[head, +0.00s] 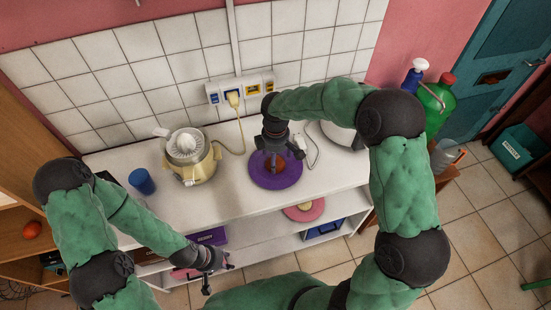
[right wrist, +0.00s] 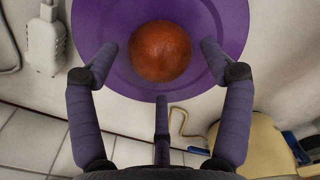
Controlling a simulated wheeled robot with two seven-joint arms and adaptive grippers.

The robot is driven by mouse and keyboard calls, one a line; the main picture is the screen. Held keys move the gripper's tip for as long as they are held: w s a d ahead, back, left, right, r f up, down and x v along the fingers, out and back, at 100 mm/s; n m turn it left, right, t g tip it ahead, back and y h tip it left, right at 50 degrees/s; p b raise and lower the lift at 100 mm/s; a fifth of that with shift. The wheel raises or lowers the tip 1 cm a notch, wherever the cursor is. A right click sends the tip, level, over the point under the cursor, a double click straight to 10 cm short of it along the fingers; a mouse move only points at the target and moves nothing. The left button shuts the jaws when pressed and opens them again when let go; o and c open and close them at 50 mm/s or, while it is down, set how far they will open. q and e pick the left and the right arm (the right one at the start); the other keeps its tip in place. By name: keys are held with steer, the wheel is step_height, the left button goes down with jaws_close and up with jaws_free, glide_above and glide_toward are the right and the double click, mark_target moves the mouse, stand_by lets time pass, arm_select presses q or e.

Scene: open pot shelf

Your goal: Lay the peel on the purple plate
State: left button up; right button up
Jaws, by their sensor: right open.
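The purple plate (head: 262,181) lies on the white counter below the wall outlets. It fills the top of the right wrist view (right wrist: 104,22). A round orange-brown piece, which looks like the peel (right wrist: 160,51), rests on the plate; in the head view it is partly hidden by my right gripper. My right gripper (head: 275,158) points down over the plate, its fingers (right wrist: 160,62) spread around the peel without visibly touching it. My left gripper (head: 219,275) appears open and empty, low in front of the shelf's lower level.
A cream citrus juicer (head: 191,160) and a blue cup (head: 142,181) stand to the left on the counter (head: 225,205). A white charger with a cable (head: 311,151) lies just right of the plate. A pink plate (head: 304,211) is on the shelf below.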

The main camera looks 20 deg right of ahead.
step_height(320, 180, up, 11)
steer(key=p, duration=0.2)
steer(key=shift+f, duration=0.2)
